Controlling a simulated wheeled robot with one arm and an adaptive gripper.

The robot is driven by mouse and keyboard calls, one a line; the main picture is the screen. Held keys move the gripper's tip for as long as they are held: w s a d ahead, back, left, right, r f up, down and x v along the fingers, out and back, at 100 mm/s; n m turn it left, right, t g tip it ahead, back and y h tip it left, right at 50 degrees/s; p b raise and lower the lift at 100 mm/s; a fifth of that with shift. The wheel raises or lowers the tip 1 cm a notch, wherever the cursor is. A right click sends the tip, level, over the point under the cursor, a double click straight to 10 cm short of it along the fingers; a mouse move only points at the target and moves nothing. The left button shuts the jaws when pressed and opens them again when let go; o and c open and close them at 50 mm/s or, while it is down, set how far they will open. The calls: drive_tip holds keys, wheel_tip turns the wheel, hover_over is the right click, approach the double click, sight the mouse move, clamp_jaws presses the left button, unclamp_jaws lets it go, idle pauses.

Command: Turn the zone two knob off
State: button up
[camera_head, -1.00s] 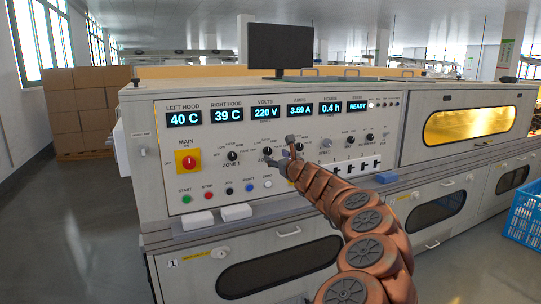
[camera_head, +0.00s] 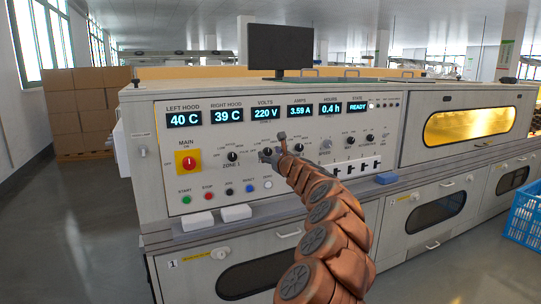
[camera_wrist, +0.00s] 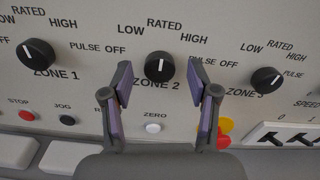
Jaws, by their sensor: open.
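The zone two knob (camera_wrist: 159,67) is a round black knob with a white line, on the pale control panel, between the fingers in the wrist view. Its line points roughly up, toward RATED; the OFF label is at its left. My gripper (camera_wrist: 161,78) is open, with one finger on each side of the knob; I see a gap on both sides and cannot tell the depth left. In the head view my gripper (camera_head: 274,153) is at the panel and partly covers the zone two area.
The zone one knob (camera_wrist: 35,53) is to the left and the zone three knob (camera_wrist: 265,80) to the right. A white ZERO button (camera_wrist: 153,127) and a red STOP button (camera_wrist: 26,116) are below.

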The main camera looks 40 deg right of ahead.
clamp_jaws()
idle(0.5)
drive_tip(key=shift+n, duration=0.4)
drive_tip(key=n+b, duration=0.1)
drive_tip(key=n, duration=0.2)
drive_tip(key=shift+a+f, duration=0.1)
drive_tip(key=shift+f, duration=0.05)
drive_tip(key=n+b, duration=0.2)
drive_tip(key=n, duration=0.2)
drive_tip(key=shift+f+n+b, duration=0.1)
drive_tip(key=shift+n+b, duration=0.2)
drive_tip(key=shift+b, duration=0.05)
drive_tip(key=n+b, duration=0.3)
drive_tip(key=n, duration=0.1)
drive_tip(key=shift+f, duration=0.1)
drive_tip(key=shift+n+b, duration=1.05)
drive_tip(key=shift+n, duration=0.65)
drive_tip(key=shift+r, duration=0.2)
